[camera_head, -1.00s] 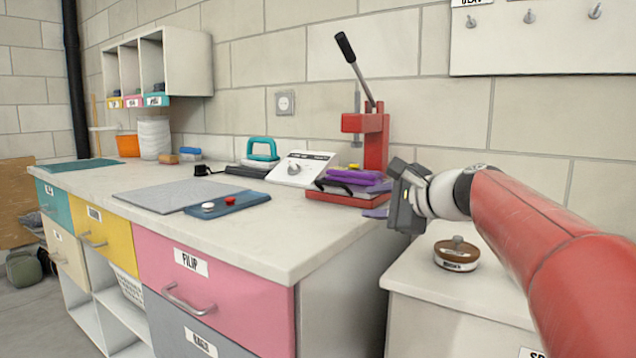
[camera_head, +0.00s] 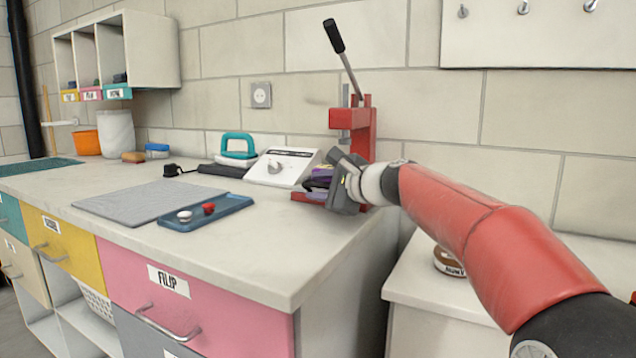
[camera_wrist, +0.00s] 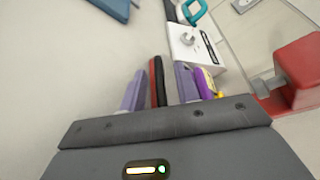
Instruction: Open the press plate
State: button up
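The red press (camera_head: 363,130), with a raised black-handled lever, stands at the back right of the counter. Its stacked plates are mostly hidden behind my gripper (camera_head: 330,182); a purple part of the press plate (camera_head: 318,180) shows beside it. In the wrist view, my gripper (camera_wrist: 160,78) has two lilac fingers apart. Thin red and black plate edges (camera_wrist: 158,82) lie between them, with small gaps showing on both sides. The purple part with a yellow knob (camera_wrist: 205,84) is just right of the right finger. Contact cannot be told.
A white control box (camera_head: 284,166) with a dial stands left of the press. A blue tray (camera_head: 225,213) with a red and a white knob lies in front. A round brown tin (camera_head: 447,262) sits on the lower cabinet under my arm. The wall is close behind.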

jog(key=shift+w+a+f, duration=0.1)
jog(key=shift+w+a, duration=0.1)
jog(key=shift+w, duration=0.05)
grip_shut()
jog(key=shift+s, duration=0.1)
jog(key=s+a+b, duration=0.2)
jog(key=s, duration=0.1)
jog(key=s+a+b, duration=0.2)
jog(key=s+a, duration=0.1)
jog(key=s, duration=0.1)
jog(key=s+a+b, duration=0.1)
jog(key=s+a, duration=0.1)
jog(key=s, duration=0.2)
jog(key=shift+s+a+b, duration=0.2)
jog(key=shift+a+b, duration=0.15)
jog(key=shift+b, duration=0.05)
grip_release()
